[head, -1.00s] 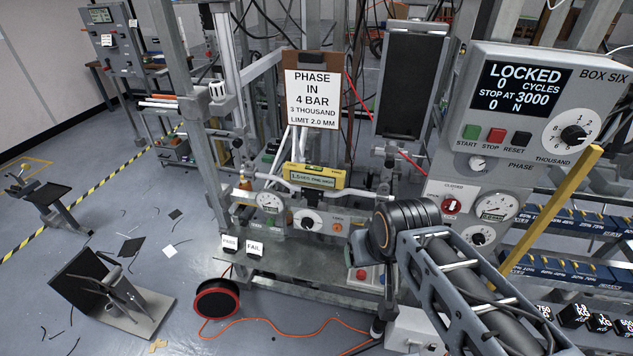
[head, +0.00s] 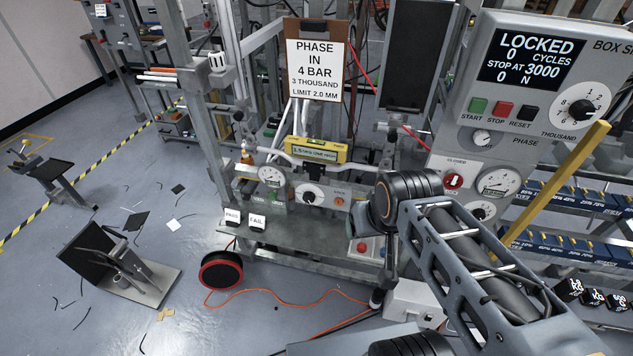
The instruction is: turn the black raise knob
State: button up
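Several dials with dark knobs show in the head view, and no label reading "raise" is legible. One small black knob sits on a white dial (head: 310,196) on the low bench panel. Another is on a dial (head: 481,211) low on the grey control box (head: 462,125), partly beside my arm. The box also has a large black knob (head: 580,110) marked THOUSAND and a smaller knob (head: 481,138) marked PHASE. My arm crosses the lower right in front of the bench. I cannot make out my gripper.
A yellow bar (head: 560,185) slants in front of the box at right. A red-rimmed reel (head: 221,270) and an orange cable lie on the floor before the bench. A tipped dark-panelled stand (head: 115,275) lies at left.

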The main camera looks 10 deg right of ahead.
aim_at(309, 196)
jog(key=u, duration=0.55)
jog(key=k, duration=1.25)
jog(key=z, duration=0.4)
jog(key=i, duration=1.75)
jog(key=u, duration=0.65)
